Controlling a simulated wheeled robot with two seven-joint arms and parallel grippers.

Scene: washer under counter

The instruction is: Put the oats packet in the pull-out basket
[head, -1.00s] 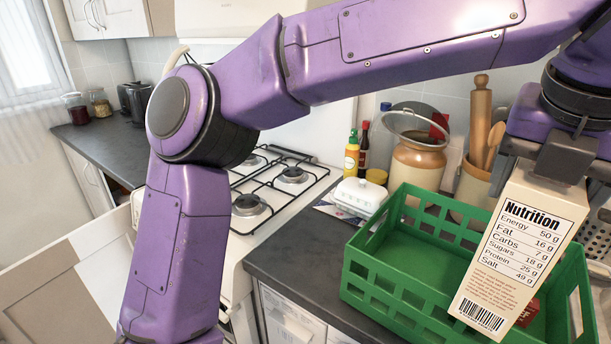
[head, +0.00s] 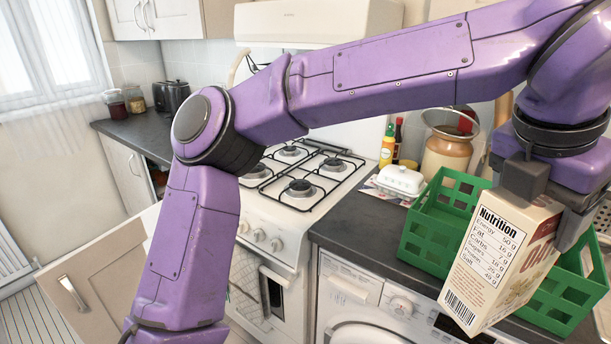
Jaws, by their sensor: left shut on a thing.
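The oats packet (head: 492,266) is a cream box with a nutrition panel and part of a large red name showing. It is tilted, in front of and overlapping the green crate. My left gripper (head: 550,203) is shut on its upper end, with one dark finger on each side. A pull-out basket cannot be made out. An open beige cabinet door (head: 98,285) shows at the lower left, and my left arm hides part of the area behind it. My right gripper is not in view.
The green crate (head: 424,245) stands on the dark counter above the washing machine (head: 365,305). A white butter dish (head: 400,180), sauce bottles (head: 388,146) and a lidded jar (head: 447,155) stand behind. The gas hob (head: 301,190) is left of them.

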